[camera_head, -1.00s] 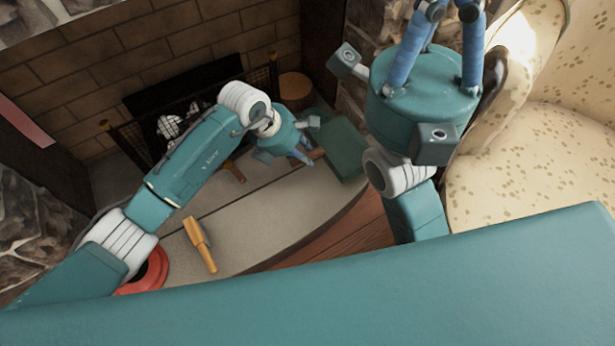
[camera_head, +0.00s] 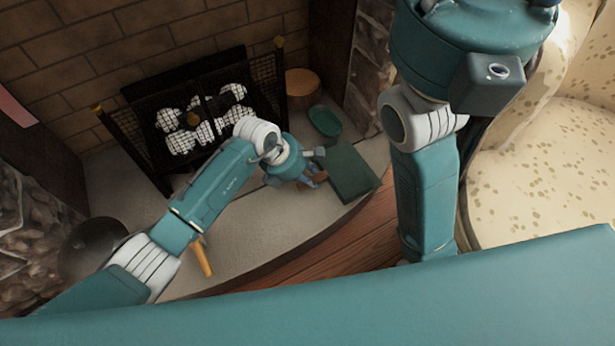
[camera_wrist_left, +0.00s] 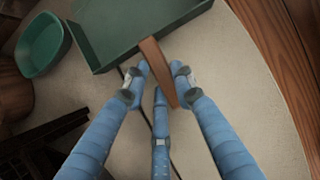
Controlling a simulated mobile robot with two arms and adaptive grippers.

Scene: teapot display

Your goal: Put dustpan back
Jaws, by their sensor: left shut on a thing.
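The dustpan is a green square pan (camera_head: 350,174) with a brown handle. It is over the front right part of the pale hearth; I cannot tell whether it touches the stone. My left gripper (camera_head: 316,182) is shut on its handle. In the left wrist view, the blue fingers (camera_wrist_left: 158,82) close around the brown handle (camera_wrist_left: 155,58), and the pan (camera_wrist_left: 130,32) extends beyond them at the top. My right gripper (camera_head: 470,48) is high at the upper right of the head view, with its fingers mostly cut off by the top edge.
A green tub (camera_head: 325,121) and a wooden stump (camera_head: 302,87) stand behind the dustpan. The black fireplace grate (camera_head: 190,120) is behind my left arm. An orange-handled tool (camera_head: 203,262) and a dark round pot (camera_head: 92,246) are at left. A spotted armchair (camera_head: 545,170) is at right.

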